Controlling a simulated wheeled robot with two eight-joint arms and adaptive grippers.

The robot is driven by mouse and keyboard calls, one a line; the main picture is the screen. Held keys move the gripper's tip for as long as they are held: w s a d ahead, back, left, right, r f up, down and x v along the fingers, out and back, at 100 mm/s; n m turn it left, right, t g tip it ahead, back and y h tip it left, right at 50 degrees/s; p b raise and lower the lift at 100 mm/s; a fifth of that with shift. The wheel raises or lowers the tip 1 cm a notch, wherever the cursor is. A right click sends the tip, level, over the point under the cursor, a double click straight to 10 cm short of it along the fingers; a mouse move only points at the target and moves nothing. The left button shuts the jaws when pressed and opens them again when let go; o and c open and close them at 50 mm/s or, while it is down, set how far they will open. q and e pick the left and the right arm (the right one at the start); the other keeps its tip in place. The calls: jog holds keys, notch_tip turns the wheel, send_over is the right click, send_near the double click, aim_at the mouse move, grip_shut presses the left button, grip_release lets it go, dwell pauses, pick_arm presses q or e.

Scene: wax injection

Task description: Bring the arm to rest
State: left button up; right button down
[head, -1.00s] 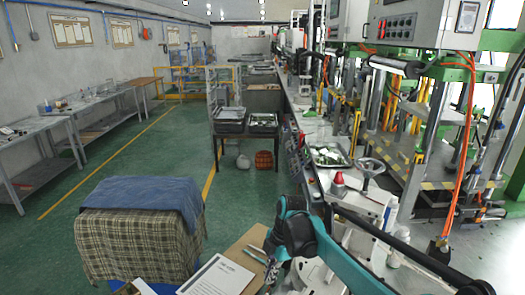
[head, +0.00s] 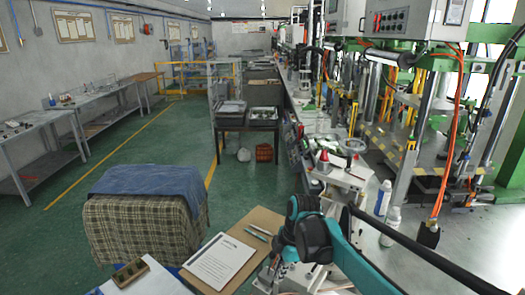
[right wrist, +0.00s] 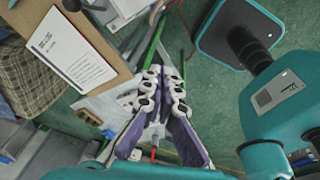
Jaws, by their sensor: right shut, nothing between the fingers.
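My right arm, teal with black joints, reaches in from the lower right of the head view, its dark joint to the right of the clipboard. In the right wrist view my right gripper (right wrist: 160,73) is seen from behind. Its linked white and black fingers come together at the tips, shut with nothing between them. Green floor shows beyond the fingertips. The gripper's fingers are not clear in the head view. My left gripper is in neither view.
A clipboard with a white sheet (head: 222,262) lies close left of my right arm. A cloth-covered stand (head: 145,220) and a brown block (head: 130,272) are farther left. White bottles (head: 383,197) and green-framed machines stand right. Open floor lies at left centre.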

pick_arm(q)
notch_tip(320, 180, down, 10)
jog(key=b, duration=1)
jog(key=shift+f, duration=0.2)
pick_arm(e)
jog(key=s+d+f+m+t, duration=0.2)
jog(key=s+d+f+m, duration=0.1)
jog(key=s+m, duration=0.3)
jog(key=s+d+f+m+t+h, duration=0.1)
jog(key=s+d+f+m+t, duration=0.1)
jog(key=s+d+f+m, duration=0.2)
jog(key=s+d+f+m+t+h, duration=0.1)
jog(key=s+d+f+m, duration=0.3)
jog(key=s+m, duration=0.5)
jog(key=shift+d+m+t, duration=0.7)
jog(key=shift+d+t, duration=0.2)
jog(key=shift+d, duration=0.2)
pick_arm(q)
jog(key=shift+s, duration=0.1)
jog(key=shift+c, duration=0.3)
pick_arm(e)
jog(key=c, duration=2.3)
grip_release()
